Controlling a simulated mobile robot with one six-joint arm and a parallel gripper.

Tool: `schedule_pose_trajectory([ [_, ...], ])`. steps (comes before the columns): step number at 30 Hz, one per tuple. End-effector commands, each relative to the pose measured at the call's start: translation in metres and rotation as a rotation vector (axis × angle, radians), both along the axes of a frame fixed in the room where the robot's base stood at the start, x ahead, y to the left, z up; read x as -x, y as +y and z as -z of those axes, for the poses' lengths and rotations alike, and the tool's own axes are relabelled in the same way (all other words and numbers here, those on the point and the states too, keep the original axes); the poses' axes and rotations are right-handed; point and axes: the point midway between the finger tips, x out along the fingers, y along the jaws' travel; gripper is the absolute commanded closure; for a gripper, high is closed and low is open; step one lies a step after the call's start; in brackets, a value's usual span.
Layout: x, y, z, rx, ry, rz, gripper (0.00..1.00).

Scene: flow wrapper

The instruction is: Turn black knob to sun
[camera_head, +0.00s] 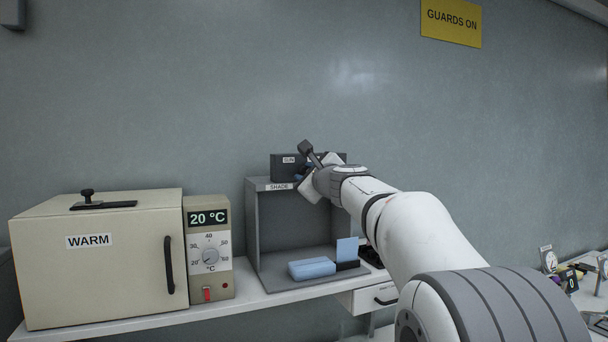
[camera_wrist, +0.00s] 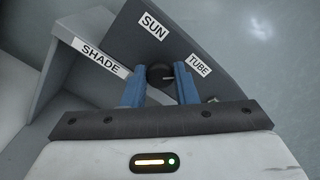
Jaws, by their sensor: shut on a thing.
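The black knob (camera_wrist: 160,75) is round and sits on the dark panel (camera_wrist: 185,40). A small pale mark on its face points right, roughly toward the TUBE label (camera_wrist: 200,64). The SUN label (camera_wrist: 153,26) is above the knob in the wrist view. My gripper (camera_wrist: 159,79) is shut on the knob, with one blue finger on each side. In the head view the dark box (camera_head: 280,170) with the SUN label (camera_head: 289,160) stands on the grey booth; my wrist hides its front and the knob.
The grey booth (camera_head: 257,225) has a SHADE label (camera_head: 278,187) on its top edge and a light blue block (camera_head: 311,268) inside. A beige WARM oven (camera_head: 90,270) and its control unit (camera_head: 209,285) stand left. Gauges (camera_head: 548,259) stand far right.

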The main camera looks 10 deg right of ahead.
Motion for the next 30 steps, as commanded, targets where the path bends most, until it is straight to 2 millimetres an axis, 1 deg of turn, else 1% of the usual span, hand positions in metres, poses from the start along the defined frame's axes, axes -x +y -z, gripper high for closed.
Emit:
schedule_pose_trajectory([
  [1,0.000,0.000,0.001,0.000,0.001,-0.001,0.97],
  [2,0.000,0.008,0.001,0.000,0.001,-0.001,0.97],
  [6,0.000,0.001,0.002,0.008,0.000,0.000,0.97],
  [14,0.000,-0.002,0.005,0.100,-0.017,0.001,0.97],
  [20,-0.001,-0.003,0.006,0.250,-0.046,0.003,0.97],
  [30,-0.001,-0.003,0.008,0.565,-0.107,0.002,0.97],
])
